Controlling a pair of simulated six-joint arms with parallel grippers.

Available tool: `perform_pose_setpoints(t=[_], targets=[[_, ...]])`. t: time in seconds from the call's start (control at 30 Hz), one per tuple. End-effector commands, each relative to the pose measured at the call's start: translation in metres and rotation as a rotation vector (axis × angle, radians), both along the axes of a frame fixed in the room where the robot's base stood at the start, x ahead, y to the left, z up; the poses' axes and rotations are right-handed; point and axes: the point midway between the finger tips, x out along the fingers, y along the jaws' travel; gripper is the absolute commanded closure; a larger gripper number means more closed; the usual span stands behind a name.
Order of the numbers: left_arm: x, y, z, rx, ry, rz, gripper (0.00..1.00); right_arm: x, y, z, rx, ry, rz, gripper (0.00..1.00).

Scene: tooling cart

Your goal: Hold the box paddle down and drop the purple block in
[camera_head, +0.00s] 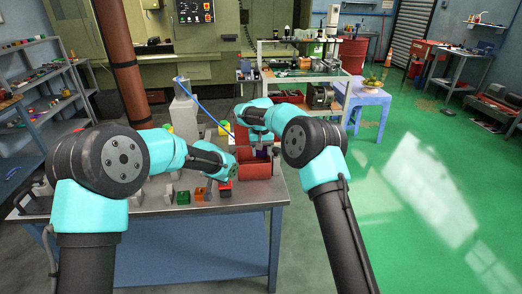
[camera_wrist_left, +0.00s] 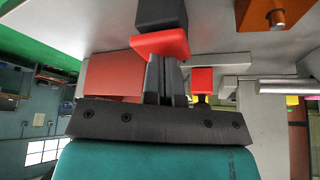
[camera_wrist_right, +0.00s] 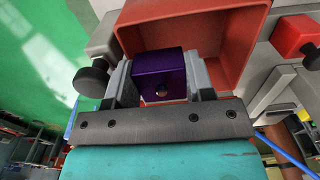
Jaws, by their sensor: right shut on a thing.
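The purple block (camera_wrist_right: 160,70) sits between the fingers of my right gripper (camera_wrist_right: 160,88), which is shut on it. In the right wrist view, the open red box (camera_wrist_right: 248,35) is just beyond the block. In the head view, my right gripper (camera_head: 262,146) is over the red box (camera_head: 254,186). My left gripper (camera_wrist_left: 167,72) appears shut and empty, its fingertips at a red paddle (camera_wrist_left: 160,45) with a dark grey part behind it. I cannot tell if they press it. The red box (camera_wrist_left: 115,72) shows beside these fingers.
The box stands at the right side of the metal table (camera_head: 232,201). A green block (camera_head: 183,197) and an orange block (camera_head: 200,194) lie left of my left gripper. A blue rod (camera_head: 205,107) rises behind. Another red-topped part (camera_wrist_right: 297,35) is near the box.

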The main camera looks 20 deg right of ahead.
Motion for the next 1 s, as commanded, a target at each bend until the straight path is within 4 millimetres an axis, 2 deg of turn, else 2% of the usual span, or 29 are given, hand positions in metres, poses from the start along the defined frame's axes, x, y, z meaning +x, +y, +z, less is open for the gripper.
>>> perform_pose_setpoints(t=[0.17, 0.2, 0.5, 1.0], targets=[[-0.0013, 0.0001, -0.0028, 0.003, 0.006, 0.000, 1.00, 0.0001, 0.0000, 0.0003, 0.000, -0.001, 0.000, 0.80], [-0.0013, 0.0001, -0.0028, 0.003, 0.006, 0.000, 1.00, 0.0001, 0.0000, 0.0003, 0.000, -0.001, 0.000, 0.48], [-0.0012, 0.0004, -0.0028, 0.003, 0.006, 0.000, 1.00, 0.0001, -0.0002, 0.0002, 0.000, 0.000, 0.000, 0.22], [-0.0010, 0.0010, -0.0029, 0.003, 0.006, 0.000, 1.00, -0.0002, -0.0026, -0.0005, -0.002, 0.001, -0.002, 0.22]])
